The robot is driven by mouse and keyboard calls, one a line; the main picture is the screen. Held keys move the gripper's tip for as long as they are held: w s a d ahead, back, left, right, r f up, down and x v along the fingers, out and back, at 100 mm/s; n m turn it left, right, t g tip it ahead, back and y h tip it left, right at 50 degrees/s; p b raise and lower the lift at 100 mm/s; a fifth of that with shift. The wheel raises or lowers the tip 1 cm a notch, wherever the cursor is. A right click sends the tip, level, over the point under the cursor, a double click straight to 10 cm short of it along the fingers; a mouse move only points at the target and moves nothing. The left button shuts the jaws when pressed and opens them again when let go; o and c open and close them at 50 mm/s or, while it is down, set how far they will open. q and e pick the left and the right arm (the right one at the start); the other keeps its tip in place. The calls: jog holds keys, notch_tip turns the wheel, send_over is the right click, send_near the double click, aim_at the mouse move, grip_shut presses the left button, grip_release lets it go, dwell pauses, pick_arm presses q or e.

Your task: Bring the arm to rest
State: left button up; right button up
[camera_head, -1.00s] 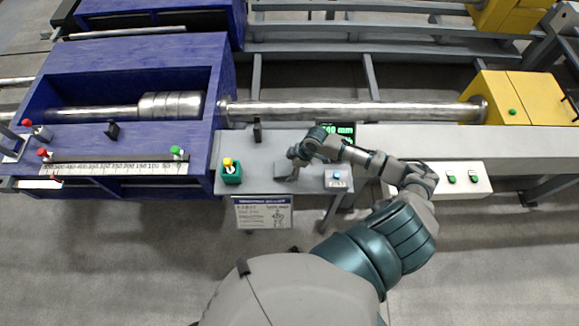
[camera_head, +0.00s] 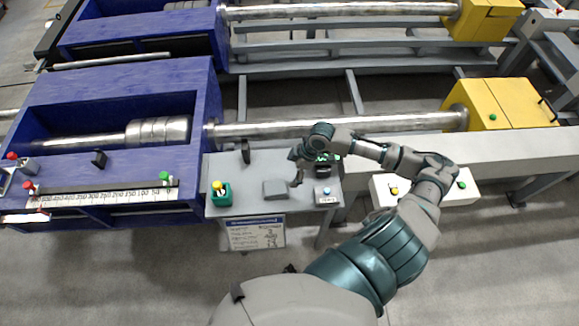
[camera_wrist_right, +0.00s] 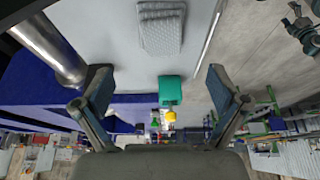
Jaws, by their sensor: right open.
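My right arm reaches in from the bottom of the head view, bends at the right and points back left over the grey side table (camera_head: 305,205). Its gripper (camera_head: 296,168) hangs above the table, just right of and beyond a grey folded pad (camera_head: 275,190), apart from it. In the right wrist view the two fingers (camera_wrist_right: 158,75) stand wide apart with nothing between them. The pad (camera_wrist_right: 162,32) shows ahead there, and a teal box (camera_wrist_right: 170,90) with a yellow top shows beyond the fingers. My left gripper is out of view.
The teal box (camera_head: 221,200) stands at the table's left edge, a blue-button box (camera_head: 327,196) at its right. A steel bar (camera_head: 330,128) runs behind, between blue housing (camera_head: 190,90) and yellow block (camera_head: 500,100).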

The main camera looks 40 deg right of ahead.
jog(key=s+a+f, duration=0.1)
jog(key=a, duration=0.1)
jog(key=s+a+f, duration=0.1)
jog(key=a+f, duration=0.1)
jog(key=s+a+f, duration=0.1)
jog(key=a, duration=0.1)
jog(key=shift+s+a+f, duration=0.2)
jog(key=shift+s+f, duration=0.05)
jog(key=shift+s, duration=0.1)
jog(key=s+a+f+m+t+h, duration=0.1)
jog(key=s+a+m+h, duration=0.1)
jog(key=s+m, duration=0.4)
jog(key=s+a+f+m+h, duration=0.2)
jog(key=s+m, duration=0.1)
jog(key=s, duration=0.4)
notch_tip(320, 180, down, 26)
jog(key=s+r+g, duration=0.1)
jog(key=s, duration=0.1)
jog(key=s+d+f+g, duration=0.1)
jog(key=s+d+f, duration=0.2)
jog(key=s+f, duration=1.3)
jog(key=shift+s+d+f, duration=0.2)
jog(key=shift+s+f, duration=0.2)
jog(key=shift+s, duration=0.5)
